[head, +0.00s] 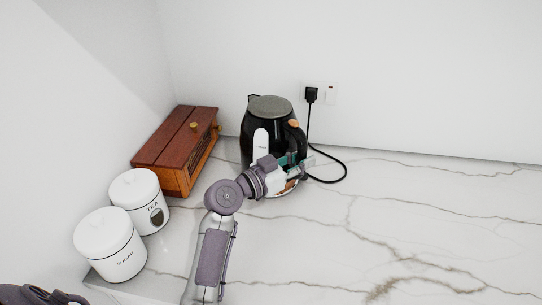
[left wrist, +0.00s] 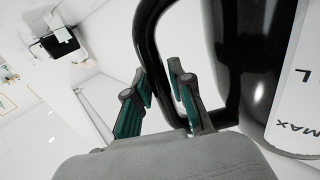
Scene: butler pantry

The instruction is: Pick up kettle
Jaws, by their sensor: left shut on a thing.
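The black kettle (head: 255,118) with a grey lid stands upright at the back of the marble counter, near the wall. In the left wrist view, the kettle body (left wrist: 222,40) is large at the right, with a white gauge strip marked MAX. Its black loop handle (left wrist: 147,30) passes between the fingers. My left gripper (head: 300,162) reaches across the kettle's front right side. It also shows in the left wrist view (left wrist: 160,75), its green-padded fingers shut on the handle. The kettle's lower front is partly hidden by my gripper. My right gripper is not in view.
A wooden bread box (head: 172,150) stands left of the kettle. The white TEA canister (head: 138,190) and SUGAR canister (head: 108,240) stand at the left front. A black cord (head: 341,166) runs from the wall outlet (head: 329,95) behind the kettle. The counter (head: 430,220) is clear on the right.

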